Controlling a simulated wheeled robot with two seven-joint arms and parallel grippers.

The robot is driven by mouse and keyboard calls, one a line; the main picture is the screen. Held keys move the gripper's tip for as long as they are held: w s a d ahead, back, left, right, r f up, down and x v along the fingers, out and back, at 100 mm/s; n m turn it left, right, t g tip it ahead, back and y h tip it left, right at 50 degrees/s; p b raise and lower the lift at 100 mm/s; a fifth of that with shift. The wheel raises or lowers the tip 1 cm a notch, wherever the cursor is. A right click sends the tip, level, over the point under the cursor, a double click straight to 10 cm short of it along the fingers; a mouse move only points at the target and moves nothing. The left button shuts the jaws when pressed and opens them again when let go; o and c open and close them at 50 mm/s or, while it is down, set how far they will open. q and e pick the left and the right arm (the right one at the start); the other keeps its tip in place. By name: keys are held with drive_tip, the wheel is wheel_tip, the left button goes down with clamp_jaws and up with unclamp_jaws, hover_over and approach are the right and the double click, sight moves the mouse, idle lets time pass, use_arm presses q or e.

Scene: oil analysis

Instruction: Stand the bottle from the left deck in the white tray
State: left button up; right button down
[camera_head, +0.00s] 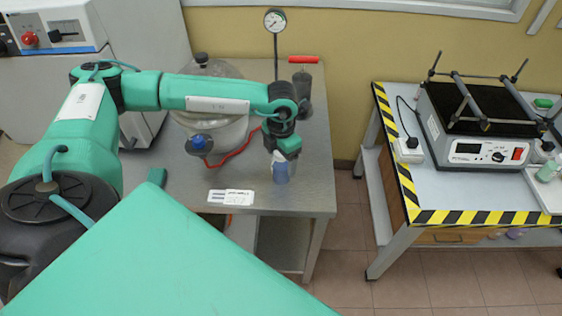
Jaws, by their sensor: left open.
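A small bluish bottle (281,174) stands upright on the left deck (312,180), near its right front part. My left gripper (284,156) points down right at the bottle's top, which it hides. Its jaws are open; I cannot tell whether the fingers are around the bottle or just above it. The white tray (544,198) lies on the right table at the picture's right edge and is cut off by it. A pale green bottle (548,171) shows in or beside the tray. My right gripper is not in view.
Labels (231,197) lie left of the bottle. Behind stand a glass vessel (213,120), a gauge (275,21) and a red-handled dark cylinder (303,88). A floor gap separates the deck from the striped-edge table (440,200), which carries a shaker (478,135).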

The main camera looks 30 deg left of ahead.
use_arm(q)
drive_tip(key=shift+f, duration=0.1)
drive_tip(key=c, duration=1.2)
drive_tip(key=shift+c, duration=0.2)
